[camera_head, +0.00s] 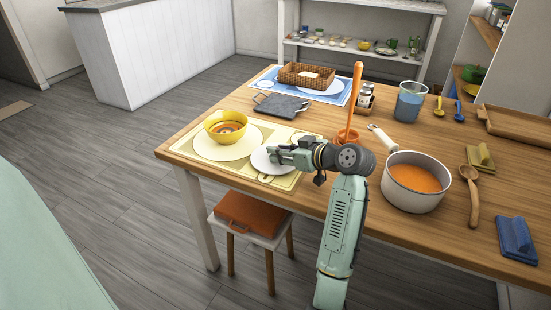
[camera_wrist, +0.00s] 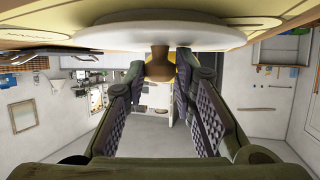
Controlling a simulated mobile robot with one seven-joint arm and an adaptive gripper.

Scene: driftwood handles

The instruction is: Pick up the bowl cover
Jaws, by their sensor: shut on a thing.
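The bowl cover (camera_head: 259,160) is a white round disc at the front edge of the yellow placemat. In the wrist view, the cover (camera_wrist: 120,36) spans the top, with a brown knob (camera_wrist: 159,66) at its middle. My gripper (camera_head: 275,155) is at the cover; in the wrist view its fingertips (camera_wrist: 159,72) are on both sides of the knob, shut on it. I cannot tell whether the cover touches the placemat. My gripper hides the cover's right part in the head view. A yellow bowl (camera_head: 226,121) sits on a cream plate (camera_head: 225,152) to the left.
Behind is a grey slab (camera_head: 281,106), and a wicker basket (camera_head: 306,73) on a blue mat. A saucepan (camera_head: 413,188) and wooden spoon (camera_head: 470,195) lie right. A stool (camera_head: 250,214) stands below the table's front edge.

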